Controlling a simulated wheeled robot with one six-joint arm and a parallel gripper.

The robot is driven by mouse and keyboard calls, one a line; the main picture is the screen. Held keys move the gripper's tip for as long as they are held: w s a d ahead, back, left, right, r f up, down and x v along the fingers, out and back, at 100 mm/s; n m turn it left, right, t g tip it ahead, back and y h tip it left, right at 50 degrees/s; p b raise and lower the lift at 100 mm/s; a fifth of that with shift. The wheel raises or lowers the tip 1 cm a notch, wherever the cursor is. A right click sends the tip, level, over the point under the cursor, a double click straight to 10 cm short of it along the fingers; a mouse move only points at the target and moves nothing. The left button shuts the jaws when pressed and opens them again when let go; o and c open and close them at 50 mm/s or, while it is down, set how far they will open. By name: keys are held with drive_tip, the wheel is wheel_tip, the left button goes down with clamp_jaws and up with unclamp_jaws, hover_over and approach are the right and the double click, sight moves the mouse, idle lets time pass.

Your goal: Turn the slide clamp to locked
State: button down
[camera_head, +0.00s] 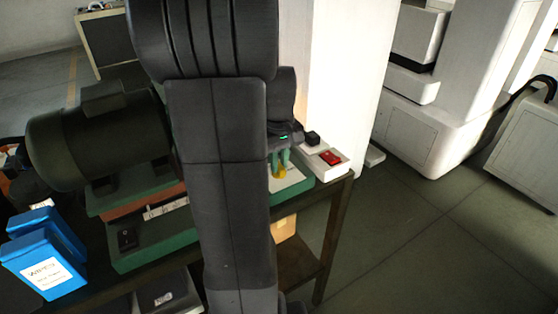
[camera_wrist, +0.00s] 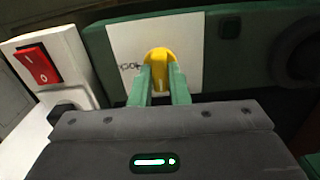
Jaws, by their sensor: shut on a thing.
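The slide clamp is a yellow knob (camera_wrist: 159,56) on a white label plate (camera_wrist: 190,42) set into a green machine body. In the wrist view my gripper (camera_wrist: 161,78) has its two green fingers closed around the yellow knob. Some dark lettering shows on the plate just left of the knob, partly covered. In the head view the yellow knob (camera_head: 281,172) is small, below my gripper (camera_head: 279,165), at the right end of the green machine. The knob's setting cannot be read.
A white box with a red rocker switch (camera_wrist: 37,64) stands left of the plate; it also shows in the head view (camera_head: 330,157). A dark motor (camera_head: 95,140) and blue boxes (camera_head: 42,262) are on the bench at left. Open floor (camera_head: 400,230) lies right of the bench.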

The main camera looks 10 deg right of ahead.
drive_tip(key=m, duration=0.4)
drive_tip(key=shift+m+p, duration=0.3)
drive_tip(key=m, duration=0.9)
drive_tip(key=shift+p, duration=0.35)
drive_tip(key=shift+m, duration=1.9)
drive_tip(key=c, duration=1.4)
unclamp_jaws()
